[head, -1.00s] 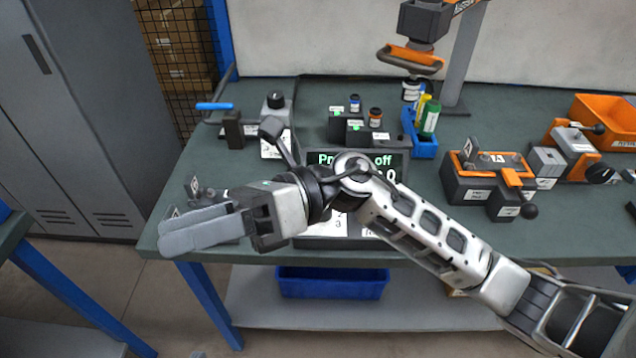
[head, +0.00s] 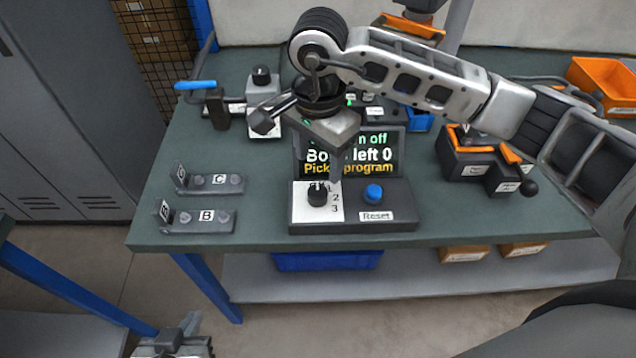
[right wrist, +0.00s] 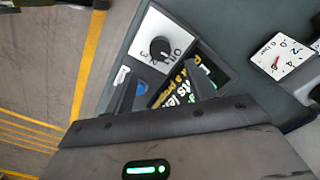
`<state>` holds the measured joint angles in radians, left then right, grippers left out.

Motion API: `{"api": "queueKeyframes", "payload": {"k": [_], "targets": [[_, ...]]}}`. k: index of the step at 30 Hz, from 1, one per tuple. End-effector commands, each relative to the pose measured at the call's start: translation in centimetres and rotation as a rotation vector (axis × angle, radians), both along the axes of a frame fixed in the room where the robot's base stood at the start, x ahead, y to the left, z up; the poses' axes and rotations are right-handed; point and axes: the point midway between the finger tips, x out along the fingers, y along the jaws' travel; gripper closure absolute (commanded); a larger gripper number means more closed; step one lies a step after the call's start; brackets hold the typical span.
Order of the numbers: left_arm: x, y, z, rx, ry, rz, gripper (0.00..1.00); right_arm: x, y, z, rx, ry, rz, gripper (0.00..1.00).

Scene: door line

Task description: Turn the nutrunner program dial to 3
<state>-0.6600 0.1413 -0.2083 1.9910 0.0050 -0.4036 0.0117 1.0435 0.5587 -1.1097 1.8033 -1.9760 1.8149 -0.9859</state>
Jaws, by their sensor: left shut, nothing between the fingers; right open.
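The program dial (head: 317,194) is a black knob on a white plate marked 1, 2, 3 at the left of the nutrunner control box (head: 385,221). It also shows in the right wrist view (right wrist: 160,48), with an Off mark; I cannot tell clearly where its pointer stands. The screen (head: 365,157) reads "off", "left 0" and "program", partly covered. My right gripper (head: 335,168) points down just above and behind the dial, open and empty, apart from it; its fingers (right wrist: 163,80) show spread in the right wrist view. My left gripper (head: 175,342) is shut and empty at the bottom left, below the bench.
A blue Reset button (head: 373,193) sits right of the dial. Grey brackets labelled C (head: 218,181) and B (head: 206,216) lie to the left. A blue-handled clamp (head: 215,105) stands behind them. An orange and black fixture (head: 465,165) is to the right.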

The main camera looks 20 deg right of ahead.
Motion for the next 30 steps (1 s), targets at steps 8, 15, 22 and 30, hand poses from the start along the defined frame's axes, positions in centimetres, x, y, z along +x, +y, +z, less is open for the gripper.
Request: {"api": "queueKeyframes", "payload": {"k": [8, 15, 22, 30], "targets": [[-0.1, 0.2, 0.5, 0.003, 0.001, 0.005, 1.00, -0.1, 0.0, -5.7, 0.000, 0.006, -0.001, 0.44], [0.1, 0.3, 0.6, 0.006, 0.002, 0.007, 1.00, -0.1, 0.1, -8.3, 0.001, 0.002, 0.000, 0.44], [0.2, 0.4, 0.5, 0.008, 0.000, 0.008, 1.00, 0.0, 0.1, -8.7, 0.001, 0.000, 0.000, 0.44], [0.2, 0.4, 0.5, 0.008, 0.000, 0.008, 1.00, 0.0, 0.1, -8.6, 0.002, 0.000, 0.000, 0.86]]}}
